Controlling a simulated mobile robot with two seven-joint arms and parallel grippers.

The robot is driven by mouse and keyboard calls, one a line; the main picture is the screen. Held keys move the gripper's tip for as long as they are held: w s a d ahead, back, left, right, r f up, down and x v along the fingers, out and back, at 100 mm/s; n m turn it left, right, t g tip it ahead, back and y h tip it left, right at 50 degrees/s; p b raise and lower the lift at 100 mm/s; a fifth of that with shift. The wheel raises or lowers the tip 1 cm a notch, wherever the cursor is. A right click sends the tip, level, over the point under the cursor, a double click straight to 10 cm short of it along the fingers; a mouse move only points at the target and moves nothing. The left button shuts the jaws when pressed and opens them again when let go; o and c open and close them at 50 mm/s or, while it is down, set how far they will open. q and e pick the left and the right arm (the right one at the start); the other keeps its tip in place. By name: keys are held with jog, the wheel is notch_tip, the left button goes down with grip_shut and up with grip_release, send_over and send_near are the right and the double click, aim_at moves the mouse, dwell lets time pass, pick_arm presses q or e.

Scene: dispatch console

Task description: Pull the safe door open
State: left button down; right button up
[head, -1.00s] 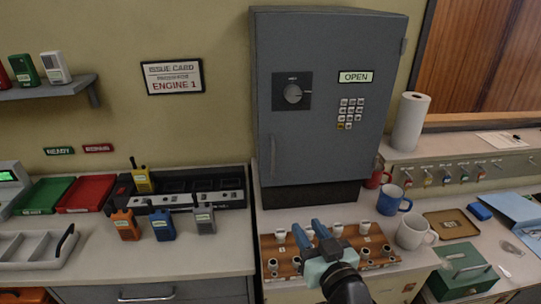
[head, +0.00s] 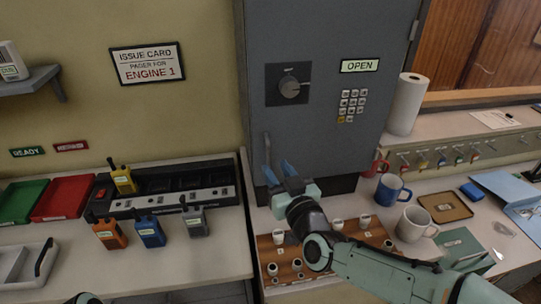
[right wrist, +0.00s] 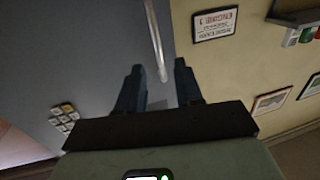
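The grey safe (head: 325,110) stands upright at the back, and its door looks shut. The door carries a dial (head: 290,87), a keypad (head: 351,105) and a label reading OPEN (head: 360,66). A slim vertical handle (head: 267,150) is on the door's left side. My right gripper (head: 278,170) is open and empty, just in front of the handle's lower part. In the right wrist view, the handle (right wrist: 156,42) ends between the two spread fingertips (right wrist: 158,75), touching neither; the depth gap is unclear. My left gripper is not visible.
Below the safe, a wooden rack (head: 340,245) holds several small white cups. Radios and a charger (head: 185,197) are on the left counter.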

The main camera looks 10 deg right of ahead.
aim_at(269, 158)
jog(key=shift+w+a+p, duration=0.2)
jog(key=shift+w+p, duration=0.05)
jog(key=shift+w, duration=0.9)
jog(key=shift+w+a+p, duration=0.2)
jog(key=shift+w+p, duration=0.05)
jog(key=shift+w, duration=0.9)
jog(key=shift+s, duration=0.1)
grip_shut()
